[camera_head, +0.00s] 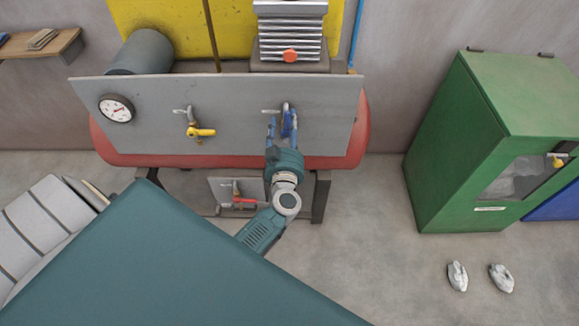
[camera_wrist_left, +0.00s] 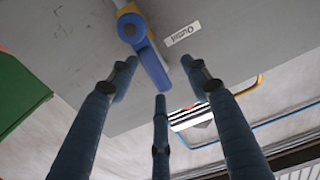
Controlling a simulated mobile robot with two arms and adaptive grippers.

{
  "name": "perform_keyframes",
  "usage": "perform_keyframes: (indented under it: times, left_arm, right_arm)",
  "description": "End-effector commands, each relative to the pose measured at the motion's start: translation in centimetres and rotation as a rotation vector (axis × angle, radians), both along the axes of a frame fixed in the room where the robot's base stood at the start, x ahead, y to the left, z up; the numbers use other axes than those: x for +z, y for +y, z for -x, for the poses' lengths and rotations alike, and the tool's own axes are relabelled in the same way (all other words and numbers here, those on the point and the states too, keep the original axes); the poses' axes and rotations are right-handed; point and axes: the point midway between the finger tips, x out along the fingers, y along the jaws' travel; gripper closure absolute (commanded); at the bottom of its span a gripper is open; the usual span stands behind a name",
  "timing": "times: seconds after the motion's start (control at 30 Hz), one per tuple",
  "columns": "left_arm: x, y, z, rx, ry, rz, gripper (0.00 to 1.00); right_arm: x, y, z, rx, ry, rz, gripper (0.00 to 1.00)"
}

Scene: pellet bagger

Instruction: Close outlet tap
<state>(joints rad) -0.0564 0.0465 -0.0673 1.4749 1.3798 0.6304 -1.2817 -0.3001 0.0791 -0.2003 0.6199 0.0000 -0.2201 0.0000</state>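A tap with a blue handle (camera_head: 288,118) is on the right part of the grey panel (camera_head: 240,122); its handle hangs down in the head view. In the left wrist view the blue handle (camera_wrist_left: 151,62) shows whole, with a small label (camera_wrist_left: 182,33) beside it, mirrored or too small to read surely. My left gripper (camera_head: 279,133) is just below and in front of this tap. Its three blue fingers (camera_wrist_left: 160,82) are spread apart with the handle's lower end near the tips; contact cannot be told. My right gripper is not in view.
A yellow-handled tap (camera_head: 201,132) and a gauge (camera_head: 116,108) are left on the panel. A red-handled tap (camera_head: 244,200) is below. A red tank (camera_head: 358,135) is behind the panel. A green cabinet (camera_head: 455,140) stands right; white items (camera_head: 457,276) lie on the floor.

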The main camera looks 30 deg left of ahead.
Motion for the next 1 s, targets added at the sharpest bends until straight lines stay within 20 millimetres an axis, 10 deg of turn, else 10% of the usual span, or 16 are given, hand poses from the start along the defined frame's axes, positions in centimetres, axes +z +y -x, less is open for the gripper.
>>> perform_keyframes:
  times: [0.47,1.0]
  left_arm:
    - [-0.5,-5.1,8.7,0.004,0.018,0.0,0.54]
    - [-8.8,-11.4,8.5,-0.261,0.164,-0.007,0.54]
  right_arm:
    - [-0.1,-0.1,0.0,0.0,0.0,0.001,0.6]
    - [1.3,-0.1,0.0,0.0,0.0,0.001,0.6]
